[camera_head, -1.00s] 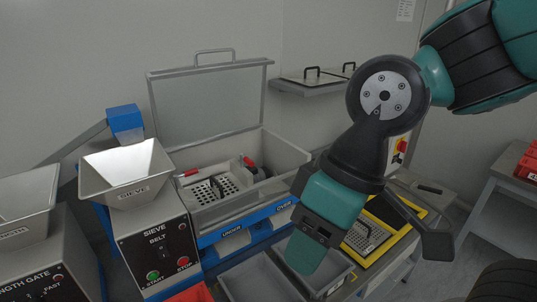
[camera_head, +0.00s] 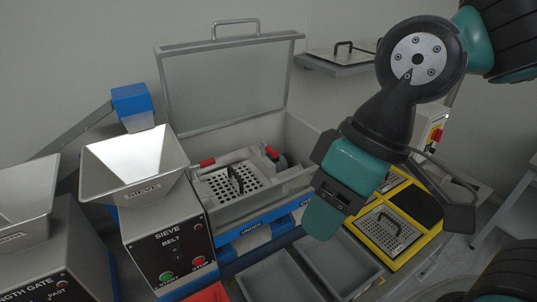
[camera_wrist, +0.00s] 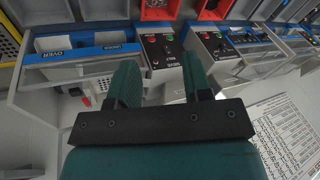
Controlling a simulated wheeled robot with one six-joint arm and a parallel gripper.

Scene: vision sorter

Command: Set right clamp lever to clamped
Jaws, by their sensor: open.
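The sieve box (camera_head: 303,139) stands open in the head view with its lid raised. Inside it lies a perforated plate (camera_head: 216,193) with a black handle. The right clamp lever, with a red grip (camera_head: 271,152), is at the plate's far right corner, beside a dark round part. The left clamp lever, with a red grip (camera_head: 207,162), is at the far left and lies roughly flat. My gripper (camera_head: 330,205) is right of and in front of the box, apart from both levers. Its fingers are spread and empty in the wrist view (camera_wrist: 160,75). A small red part (camera_wrist: 87,101) shows left of them.
The sieve hopper (camera_head: 135,165) and its control box (camera_head: 165,245) stand left of the sieve box. Grey bins (camera_head: 275,280) are in front. A yellow-framed tray (camera_head: 372,265) with another perforated plate is at right. The raised lid (camera_head: 230,85) stands behind.

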